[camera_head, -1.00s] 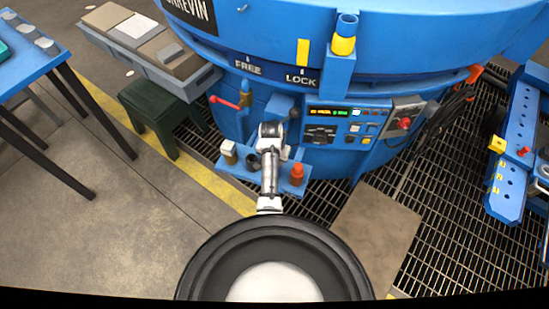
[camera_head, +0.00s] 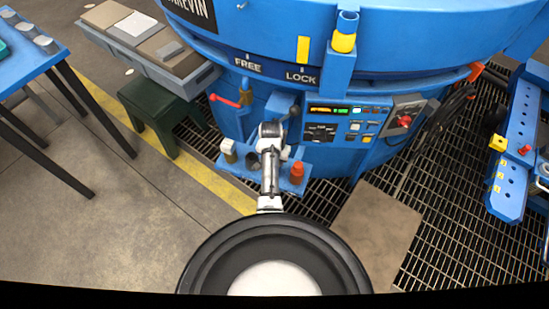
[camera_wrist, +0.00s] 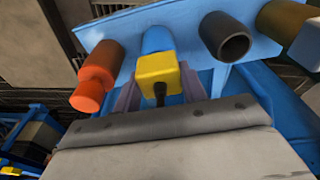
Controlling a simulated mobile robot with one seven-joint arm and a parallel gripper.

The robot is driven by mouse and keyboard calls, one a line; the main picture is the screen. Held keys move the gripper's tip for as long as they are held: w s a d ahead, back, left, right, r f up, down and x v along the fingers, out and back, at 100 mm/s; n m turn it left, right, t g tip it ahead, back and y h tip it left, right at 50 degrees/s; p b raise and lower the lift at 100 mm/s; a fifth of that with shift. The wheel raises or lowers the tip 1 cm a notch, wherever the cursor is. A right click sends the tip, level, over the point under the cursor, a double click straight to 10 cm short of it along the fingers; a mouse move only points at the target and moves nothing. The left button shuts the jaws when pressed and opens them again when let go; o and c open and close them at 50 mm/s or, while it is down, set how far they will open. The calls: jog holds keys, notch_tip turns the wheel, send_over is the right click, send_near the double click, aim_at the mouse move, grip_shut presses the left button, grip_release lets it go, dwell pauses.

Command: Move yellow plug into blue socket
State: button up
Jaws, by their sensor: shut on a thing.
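The yellow plug (camera_wrist: 158,70) is a block with a dark stub, held between the two fingers of my gripper (camera_wrist: 158,88) in the wrist view. The blue socket (camera_wrist: 157,39) is a short blue cylinder directly behind the plug, on the blue shelf (camera_wrist: 125,30). The plug lines up with the socket and overlaps it in the picture. I cannot tell whether it is seated inside or only touching. In the head view my arm hides the plug, the blue socket and my fingers.
An orange plug (camera_wrist: 96,75) and a dark, hollow socket (camera_wrist: 229,38) flank the blue socket. The shelf (camera_head: 240,172) fronts the blue furnace, below a control panel (camera_head: 342,125). A red-handled lever (camera_head: 225,101) is left of the panel. A green stool (camera_head: 160,110) stands further left.

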jog(key=o, duration=0.7)
jog(key=r+p, duration=0.3)
jog(key=p, duration=0.1)
jog(key=r+p, duration=0.2)
jog(key=shift+s+a+r, duration=0.15)
jog(key=shift+s+r, duration=0.15)
jog(key=shift+s, duration=0.1)
jog(key=shift+s+a+r, duration=0.1)
jog(key=shift+s+r, duration=0.1)
jog(key=shift+r, duration=1.15)
jog(key=shift+s+a+r, duration=0.1)
jog(key=shift+s+r, duration=0.1)
jog(key=shift+r, duration=1.1)
